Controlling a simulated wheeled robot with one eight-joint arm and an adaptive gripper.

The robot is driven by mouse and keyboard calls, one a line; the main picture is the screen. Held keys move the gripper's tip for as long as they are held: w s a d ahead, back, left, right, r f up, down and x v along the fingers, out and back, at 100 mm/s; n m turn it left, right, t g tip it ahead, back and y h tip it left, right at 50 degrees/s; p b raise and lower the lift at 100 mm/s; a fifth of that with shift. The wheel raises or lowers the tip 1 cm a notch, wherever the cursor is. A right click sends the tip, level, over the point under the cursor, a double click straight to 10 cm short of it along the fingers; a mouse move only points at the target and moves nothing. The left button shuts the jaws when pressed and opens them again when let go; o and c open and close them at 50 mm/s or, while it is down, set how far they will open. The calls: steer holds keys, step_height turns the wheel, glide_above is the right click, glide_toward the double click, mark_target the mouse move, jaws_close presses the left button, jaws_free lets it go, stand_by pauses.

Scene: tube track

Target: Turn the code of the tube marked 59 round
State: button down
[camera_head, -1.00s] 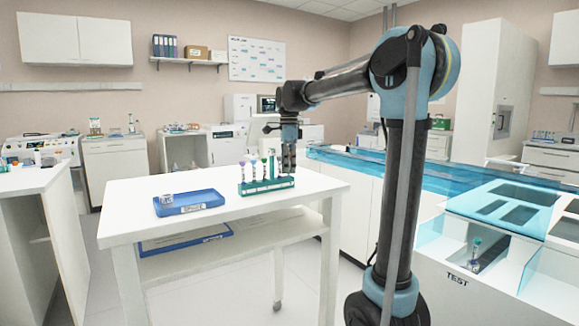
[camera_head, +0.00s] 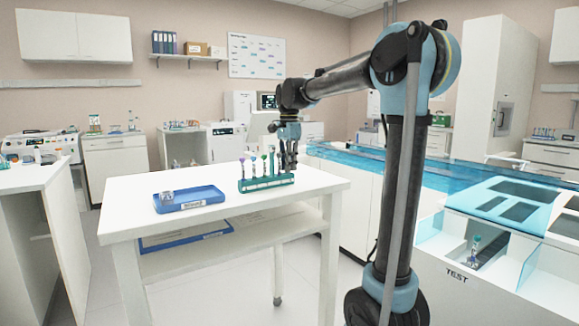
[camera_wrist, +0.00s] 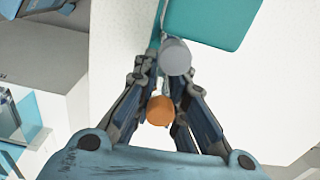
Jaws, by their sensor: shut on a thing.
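A teal rack (camera_head: 266,184) stands on the white table and holds several tubes with purple, green and pale caps. Its corner (camera_wrist: 215,22) shows at the top of the wrist view. My gripper (camera_head: 289,166) is at the rack's right end, fingers pointing down. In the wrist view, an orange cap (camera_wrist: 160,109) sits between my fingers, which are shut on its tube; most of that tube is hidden. A grey cap (camera_wrist: 174,57) shows close by, near the fingertips. No number or code is readable, so I cannot tell which tube is 59.
A blue tray (camera_head: 205,203) with a small clear item lies left of the rack on the white table (camera_head: 135,212). Another blue tray is on the shelf below. At right stands a bench with a TEST bay (camera_head: 490,262) holding a tube. Table space in front of the rack is clear.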

steer(key=shift+n, duration=1.2)
steer(key=shift+f, duration=0.15)
steer(key=c, duration=1.6)
jaws_free()
steer(key=shift+o, duration=0.2)
step_height(320, 180, up, 12)
steer(key=shift+d+f, duration=0.1)
